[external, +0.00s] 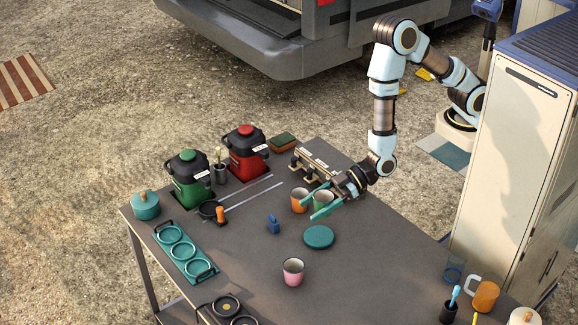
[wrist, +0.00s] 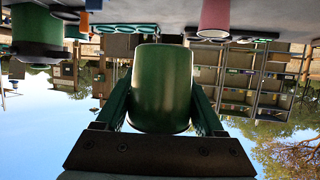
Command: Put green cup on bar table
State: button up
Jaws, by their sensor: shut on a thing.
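The green cup (external: 322,198) is between the two teal fingers of my gripper (external: 309,208), over the dark grey table (external: 375,255), the only table in view. In the wrist view the green cup (wrist: 162,88) fills the middle, with a finger against each side. My gripper is shut on it. The cup looks upright, at or just above the table top; I cannot tell whether its base touches. The fingers hide part of its sides in the external view.
An orange cup (external: 298,203) stands close left of the green cup. A teal disc (external: 319,237) and pink cup (external: 293,272) are nearer the front. Green (external: 188,180) and red (external: 246,153) dispensers stand at the back left. The table's right-centre is clear; a tall cabinet (external: 515,170) flanks it.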

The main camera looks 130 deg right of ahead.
aim_at(239, 252)
jog(key=w+d+m+g+h, duration=0.25)
jog(key=w+d, duration=0.25)
jog(key=w, duration=0.4)
jog(key=w+d+m+g+h, duration=0.1)
jog(key=w+d+m+h, duration=0.4)
jog(key=w, duration=0.4)
jog(key=shift+n+y, duration=0.45)
jog(key=shift+n, duration=0.1)
jog(key=shift+w+d+f+b, duration=0.15)
jog(key=shift+f+b, duration=0.7)
jog(key=shift+f, duration=0.95)
jog(key=shift+w+d+f+b, duration=0.15)
jog(key=shift+f+b, duration=0.65)
jog(key=shift+f, duration=1)
jog(key=shift+w+d+f+b, duration=0.15)
jog(key=shift+f+b, duration=0.7)
jog(key=shift+f, duration=0.95)
jog(key=shift+f+b, duration=0.4)
jog(key=shift+f, duration=0.15)
